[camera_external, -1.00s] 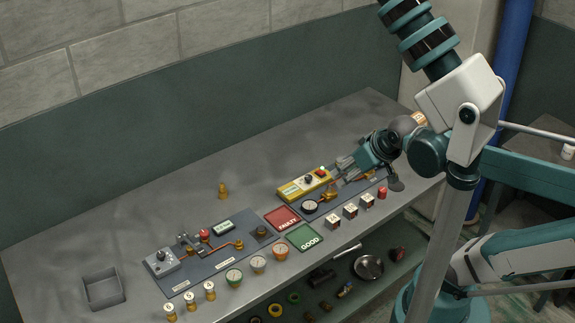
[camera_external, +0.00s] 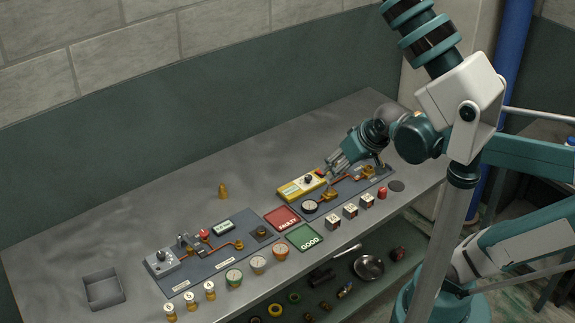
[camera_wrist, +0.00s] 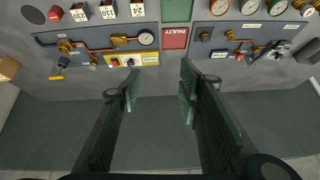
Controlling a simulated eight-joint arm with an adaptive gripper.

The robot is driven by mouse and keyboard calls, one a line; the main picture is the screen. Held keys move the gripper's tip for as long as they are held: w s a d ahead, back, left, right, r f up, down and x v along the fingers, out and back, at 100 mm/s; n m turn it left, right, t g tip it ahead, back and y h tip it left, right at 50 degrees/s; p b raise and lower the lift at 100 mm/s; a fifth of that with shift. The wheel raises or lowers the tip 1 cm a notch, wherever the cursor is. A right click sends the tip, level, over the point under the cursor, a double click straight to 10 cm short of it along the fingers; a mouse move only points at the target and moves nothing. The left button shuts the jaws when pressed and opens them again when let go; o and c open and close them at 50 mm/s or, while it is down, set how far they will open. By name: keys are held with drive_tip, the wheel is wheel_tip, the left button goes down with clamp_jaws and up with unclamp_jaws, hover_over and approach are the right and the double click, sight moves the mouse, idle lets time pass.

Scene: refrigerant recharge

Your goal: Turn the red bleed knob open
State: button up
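A small red knob (camera_external: 204,234) sits on the left grey panel (camera_external: 226,263), beside a clamp-like metal fitting and a copper pipe. In the wrist view this red knob (camera_wrist: 239,57) is at the upper right, outside my fingers. The pictures do not show which is the bleed knob. My gripper (camera_external: 332,171) hovers by the yellow box (camera_external: 300,189). In the wrist view my gripper (camera_wrist: 158,82) is open and empty, its two fingers well apart.
The right panel (camera_external: 344,193) carries a gauge (camera_external: 310,206) and copper piping. Red (camera_external: 283,216) and green (camera_external: 305,237) trays lie between the panels. Small cubes, gauges and cylinders line the front edge. A grey bin (camera_external: 103,288) is at left. The table's back is mostly clear.

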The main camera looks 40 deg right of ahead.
drive_tip(key=w+a+r+m+g+p, duration=0.1)
drive_tip(key=w+a+m+g, duration=0.1)
drive_tip(key=w+a, duration=0.65)
drive_tip(key=m+g+p, duration=0.3)
drive_tip(key=m+g, duration=0.2)
drive_tip(key=m, duration=0.1)
hover_over(204, 233)
wheel_tip(204, 233, down, 19)
drive_tip(key=shift+w+r, duration=0.1)
drive_tip(key=shift+r, duration=0.05)
drive_tip(key=shift+f, duration=3.9)
